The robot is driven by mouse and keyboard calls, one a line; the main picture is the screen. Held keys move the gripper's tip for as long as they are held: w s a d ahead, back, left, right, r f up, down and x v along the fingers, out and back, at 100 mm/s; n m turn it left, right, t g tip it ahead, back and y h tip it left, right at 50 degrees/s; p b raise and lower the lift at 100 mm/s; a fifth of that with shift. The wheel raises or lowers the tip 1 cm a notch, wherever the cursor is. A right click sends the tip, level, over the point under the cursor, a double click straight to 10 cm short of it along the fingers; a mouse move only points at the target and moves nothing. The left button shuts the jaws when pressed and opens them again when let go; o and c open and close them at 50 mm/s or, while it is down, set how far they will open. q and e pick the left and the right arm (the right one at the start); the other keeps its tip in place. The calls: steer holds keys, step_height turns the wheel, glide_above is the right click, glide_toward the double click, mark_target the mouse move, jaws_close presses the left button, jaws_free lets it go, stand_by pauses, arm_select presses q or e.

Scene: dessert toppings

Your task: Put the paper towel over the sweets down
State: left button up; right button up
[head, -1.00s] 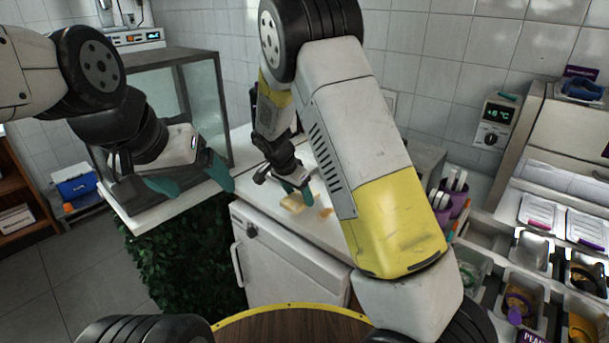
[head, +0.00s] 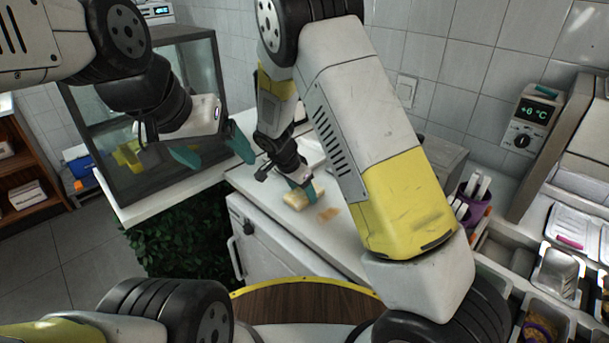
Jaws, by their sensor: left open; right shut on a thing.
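A small pale yellow piece (head: 296,200), which I take to be the paper towel, is on the white counter in the head view. My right gripper (head: 303,189) reaches down to it from above, its teal fingers shut at it; the arm partly hides the spot. A flat orange-brown patch (head: 328,214) lies just to the right; I cannot tell whether it is sweets. My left gripper (head: 212,150) is open and empty, teal fingers spread, in front of the glass case's right side. No sweets can be clearly made out.
The white counter (head: 345,243) has a bare stretch in front of the pale piece. A glass case (head: 203,75) stands at its left end. Purple holders (head: 475,203) and metal topping trays (head: 557,272) are at the right, beyond my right arm. A wooden round top (head: 300,305) is below.

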steer(key=shift+f, duration=0.1)
steer(key=shift+f, duration=0.1)
steer(key=o, duration=1.4)
steer(key=shift+d+f, duration=0.1)
steer(key=shift+s, duration=0.15)
